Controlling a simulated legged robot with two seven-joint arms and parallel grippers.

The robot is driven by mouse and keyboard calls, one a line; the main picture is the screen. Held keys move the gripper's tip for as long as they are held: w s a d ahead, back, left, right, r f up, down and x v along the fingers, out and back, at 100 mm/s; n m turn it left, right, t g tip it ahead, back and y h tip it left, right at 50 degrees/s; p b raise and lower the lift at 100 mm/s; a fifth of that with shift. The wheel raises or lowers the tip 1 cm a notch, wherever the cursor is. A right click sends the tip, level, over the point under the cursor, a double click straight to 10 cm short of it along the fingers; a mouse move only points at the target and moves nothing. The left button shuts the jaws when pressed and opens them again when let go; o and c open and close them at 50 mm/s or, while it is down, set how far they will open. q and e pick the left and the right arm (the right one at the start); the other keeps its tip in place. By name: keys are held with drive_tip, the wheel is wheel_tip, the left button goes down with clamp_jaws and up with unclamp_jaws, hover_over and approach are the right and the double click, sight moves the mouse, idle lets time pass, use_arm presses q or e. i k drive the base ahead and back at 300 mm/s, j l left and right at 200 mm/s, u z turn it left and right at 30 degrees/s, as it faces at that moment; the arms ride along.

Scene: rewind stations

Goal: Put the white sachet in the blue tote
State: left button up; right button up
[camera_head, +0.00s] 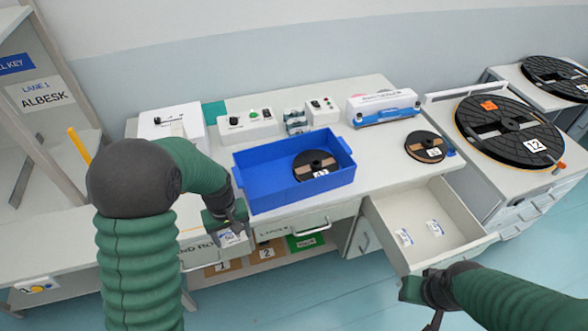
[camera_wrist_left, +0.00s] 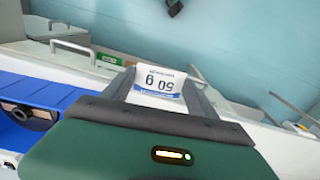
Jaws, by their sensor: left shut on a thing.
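The white sachet (camera_wrist_left: 158,82), printed in blue and black, sits between the fingers of my left gripper (camera_wrist_left: 160,95) in the left wrist view. In the head view the left gripper (camera_head: 236,222) is shut on the sachet (camera_head: 229,238), just in front of the tote's left front corner and outside it. The blue tote (camera_head: 262,199) stands on the bench with a black reel (camera_head: 314,161) inside. Its left part is empty. My right gripper (camera_head: 434,318) hangs by the front of the open drawer; its fingers are too unclear to read.
The open drawer (camera_head: 465,244) juts out at right with two white sachets (camera_head: 436,228) in it. Another black reel (camera_head: 424,146) lies right of the tote. A blue-and-white sealer (camera_head: 384,108) and control boxes (camera_head: 247,124) stand behind. Large reels (camera_head: 508,130) lie at far right.

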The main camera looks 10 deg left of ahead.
sight(266, 185)
drive_tip(key=i, duration=0.95)
